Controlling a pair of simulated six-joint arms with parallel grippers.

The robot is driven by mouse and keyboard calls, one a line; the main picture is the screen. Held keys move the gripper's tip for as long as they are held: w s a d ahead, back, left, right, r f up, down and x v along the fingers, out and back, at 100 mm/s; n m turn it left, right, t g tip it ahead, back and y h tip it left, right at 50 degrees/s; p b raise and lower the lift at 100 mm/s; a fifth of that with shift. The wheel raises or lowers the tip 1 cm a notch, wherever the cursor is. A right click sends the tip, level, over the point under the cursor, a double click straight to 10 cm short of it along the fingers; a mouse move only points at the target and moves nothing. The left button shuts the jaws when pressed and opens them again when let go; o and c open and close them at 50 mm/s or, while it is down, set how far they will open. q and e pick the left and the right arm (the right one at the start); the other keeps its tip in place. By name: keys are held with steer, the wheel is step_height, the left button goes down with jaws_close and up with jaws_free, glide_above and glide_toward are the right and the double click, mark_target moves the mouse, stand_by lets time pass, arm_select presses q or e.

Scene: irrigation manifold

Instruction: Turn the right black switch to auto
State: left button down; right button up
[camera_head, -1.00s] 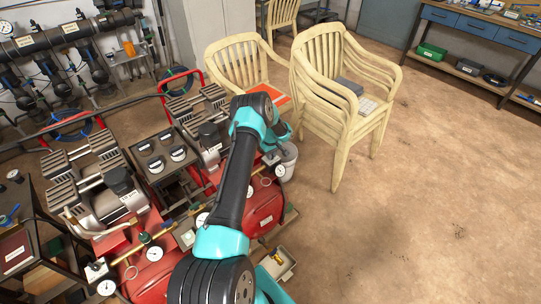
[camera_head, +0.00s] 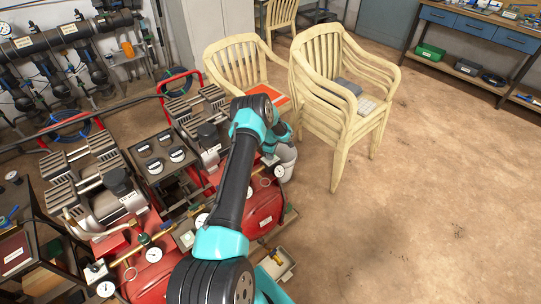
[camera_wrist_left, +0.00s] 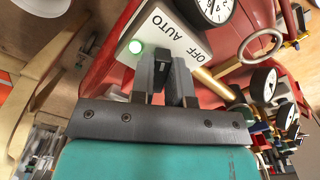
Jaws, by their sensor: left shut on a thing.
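My right gripper is not in view.
Pressure gauges (camera_wrist_left: 264,84) and brass fittings stand close to the right of the plate. Stacked cream chairs (camera_head: 345,110) stand behind the compressor. A small tray (camera_head: 277,263) lies by its front. The floor to the right is clear.

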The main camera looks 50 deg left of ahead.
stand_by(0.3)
arm_select(q)
steer(key=c, duration=1.1)
jaws_free()
steer(key=shift+r, duration=0.1)
step_height(320, 180, up, 17)
steer(key=shift+r, duration=0.15)
steer(key=s+d+f+m+t+h, duration=0.1)
steer(key=s+d+f+m+h, duration=0.3)
steer(key=d, duration=1)
steer(key=s+d+f+m+y, duration=0.15)
steer(key=d+f+m, duration=0.5)
steer(key=d, duration=0.75)
steer(key=s+d+r+m+h, duration=0.1)
steer(key=s+d+m, duration=1)
steer(key=s+d, duration=0.4)
steer(key=s, duration=0.3)
steer(key=shift+d+r, duration=0.2)
steer(key=shift+d, duration=0.2)
